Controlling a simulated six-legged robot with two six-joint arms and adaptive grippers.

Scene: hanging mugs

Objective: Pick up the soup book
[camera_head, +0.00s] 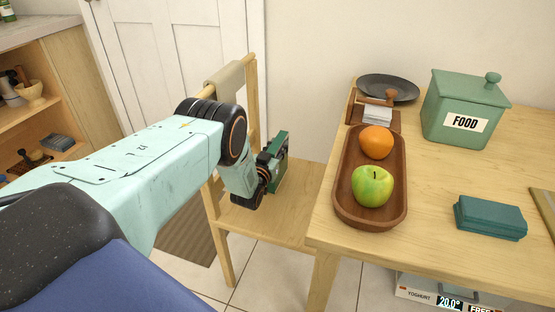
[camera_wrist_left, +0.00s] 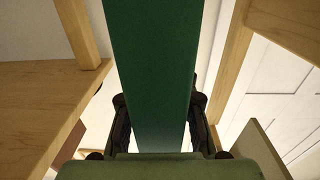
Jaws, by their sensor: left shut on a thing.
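A dark green book (camera_head: 281,163) is held upright at the end of my left arm, above the seat of the wooden chair. Its title cannot be read, so I cannot tell whether it is the soup book. My left gripper (camera_head: 268,166) is shut on it. In the left wrist view the green book (camera_wrist_left: 153,60) runs up the middle between the two dark fingers of the gripper (camera_wrist_left: 160,112). My left wrist hides part of the book in the head view. My right gripper is not in view.
The wooden chair (camera_head: 270,222) stands left of the table (camera_head: 420,240). On the table are a wooden tray (camera_head: 400,217) with an orange and an apple, a green FOOD box (camera_head: 462,105), a dark plate (camera_head: 388,86), and a teal block-like item (camera_head: 490,216). A shelf (camera_head: 60,110) stands at left.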

